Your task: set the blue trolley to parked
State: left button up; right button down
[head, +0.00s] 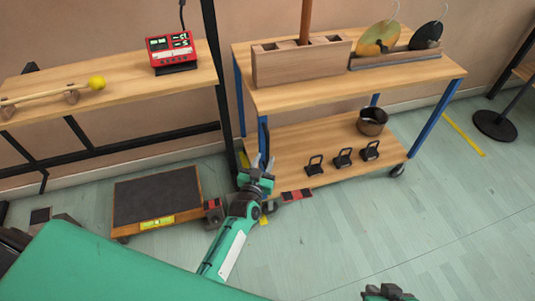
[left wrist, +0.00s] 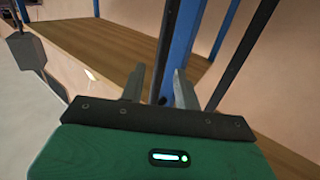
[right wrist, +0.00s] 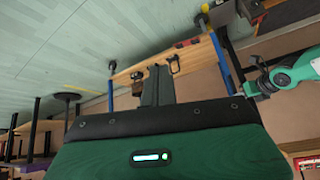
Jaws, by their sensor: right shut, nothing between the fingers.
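The blue trolley (head: 440,78) has wooden shelves and blue legs, and stands against the wall. A caster shows under its front right leg; its front left foot is hidden behind my left arm. My left gripper (head: 262,162) is at the trolley's left end, beside an upright blue bar (head: 263,132). In the left wrist view the fingers are apart, with the blue bar (left wrist: 186,45) close by them; I cannot tell whether they touch it. My right gripper (right wrist: 158,85) is shut and empty, away from the trolley; only its top shows at the bottom of the head view (head: 388,292).
On the trolley are a wooden box (head: 300,65), two discs in a rack (head: 395,62), a pot (head: 371,121) and several black brackets (head: 342,158). A low dark-topped platform (head: 157,195) stands left.

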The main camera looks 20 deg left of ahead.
aim_at(267, 154)
pick_arm(q)
jog(key=shift+w, duration=2.05)
grip_shut()
